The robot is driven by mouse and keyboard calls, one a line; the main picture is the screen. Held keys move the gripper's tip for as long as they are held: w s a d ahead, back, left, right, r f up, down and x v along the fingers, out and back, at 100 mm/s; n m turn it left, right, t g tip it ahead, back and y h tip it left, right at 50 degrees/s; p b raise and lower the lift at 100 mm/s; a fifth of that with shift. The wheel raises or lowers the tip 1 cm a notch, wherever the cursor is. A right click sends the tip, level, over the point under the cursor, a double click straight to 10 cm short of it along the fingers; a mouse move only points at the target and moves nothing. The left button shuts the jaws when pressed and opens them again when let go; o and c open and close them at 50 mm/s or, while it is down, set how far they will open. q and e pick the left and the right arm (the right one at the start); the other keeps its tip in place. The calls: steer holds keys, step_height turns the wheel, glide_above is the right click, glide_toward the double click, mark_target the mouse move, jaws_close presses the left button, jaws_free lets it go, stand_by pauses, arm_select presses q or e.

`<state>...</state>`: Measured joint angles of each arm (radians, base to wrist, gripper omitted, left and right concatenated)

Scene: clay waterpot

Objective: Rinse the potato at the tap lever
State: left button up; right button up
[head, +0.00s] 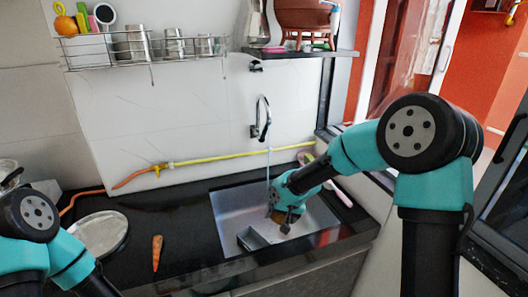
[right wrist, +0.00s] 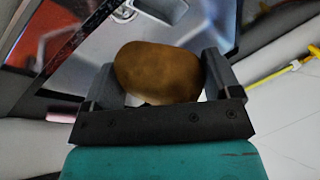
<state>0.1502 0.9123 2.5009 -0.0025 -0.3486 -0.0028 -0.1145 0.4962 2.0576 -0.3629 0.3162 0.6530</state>
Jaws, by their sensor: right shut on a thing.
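My right gripper (head: 285,222) is low over the sink basin (head: 228,215), its fingers pointing down. In the right wrist view the gripper (right wrist: 158,80) is shut on a brown potato (right wrist: 158,72), with one finger against each side. In the head view the potato is mostly hidden by the gripper. The tap (head: 264,120) is on the wall behind the sink, with its lever (head: 254,131) beside the curved spout. A thin pale streak, perhaps water, hangs below the spout behind my right wrist. My left gripper is out of view; only my left arm shows at the lower left.
A carrot (head: 157,252) and a round metal plate (head: 99,233) lie on the black counter left of the sink. A yellow hose (head: 225,157) runs along the wall. A clay pot (head: 303,18) stands on the shelf above.

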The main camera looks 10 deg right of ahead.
steer(key=shift+d, duration=0.15)
steer(key=shift+s+d, duration=0.15)
steer(key=shift+d, duration=0.15)
stand_by(0.5)
steer(key=shift+a, duration=0.55)
stand_by(0.3)
steer(key=s+a, duration=0.2)
steer(key=s, duration=0.5)
steer(key=shift+s, duration=0.2)
stand_by(0.6)
steer(key=shift+a, duration=0.1)
stand_by(0.5)
stand_by(0.8)
